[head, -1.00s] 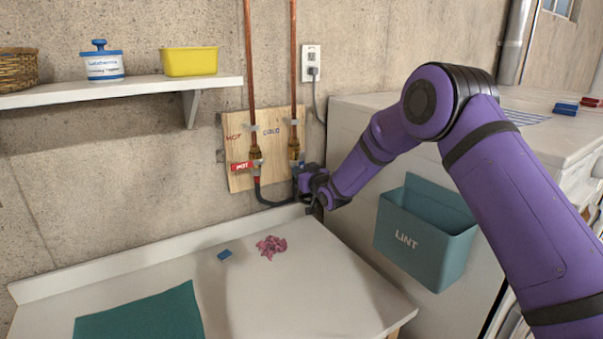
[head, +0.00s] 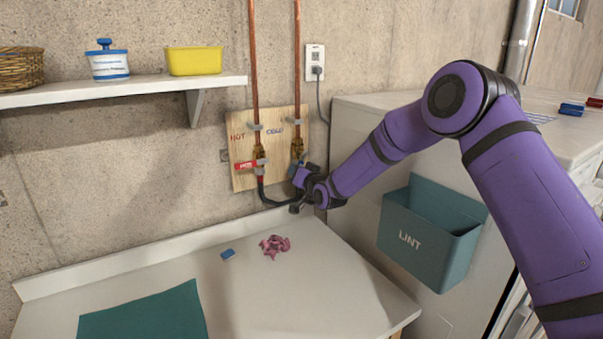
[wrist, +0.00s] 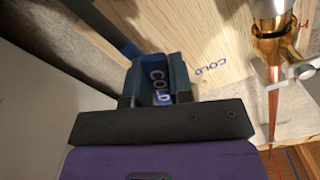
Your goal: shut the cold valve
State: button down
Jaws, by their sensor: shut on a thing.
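The cold valve's brass body (head: 297,146) sits on the right copper pipe, on a wooden board. Its blue handle (wrist: 158,88), lettered COLD, is between my gripper's fingers in the wrist view. My gripper (head: 299,177) is shut on this handle, just below the brass body. In the head view my gripper hides most of the handle, so its exact angle is hard to tell there. In the wrist view a brass fitting (wrist: 273,47) stands to the right of the handle, apart from the fingers.
A black hose (head: 270,199) loops below. The wooden board (head: 240,181) is right behind. A teal lint bin (head: 428,240) hangs on the white appliance at right. The counter (head: 300,290) below is mostly clear.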

jog(key=m, duration=0.2)
jog(key=s+a+r+m, duration=0.1)
jog(key=shift+a+m, duration=0.15)
jog(key=shift+m, duration=0.25)
jog(key=shift+s+a+r+m, duration=0.2)
jog(key=shift+r+m, duration=0.55)
jog(key=shift+m, duration=0.75)
jog(key=shift+s+a+r+m, duration=0.1)
jog(key=shift+a+r+m, duration=0.25)
jog(key=shift+r+m, duration=0.8)
jog(key=shift+s+a+r+m, duration=0.15)
jog(key=shift+a+r+m, duration=0.2)
jog(key=shift+m, duration=1.5)
jog(key=shift+d, duration=0.1)
jog(key=c, duration=1)
grip_release()
jog(key=shift+r, duration=0.1)
jog(key=shift+s+d, duration=0.1)
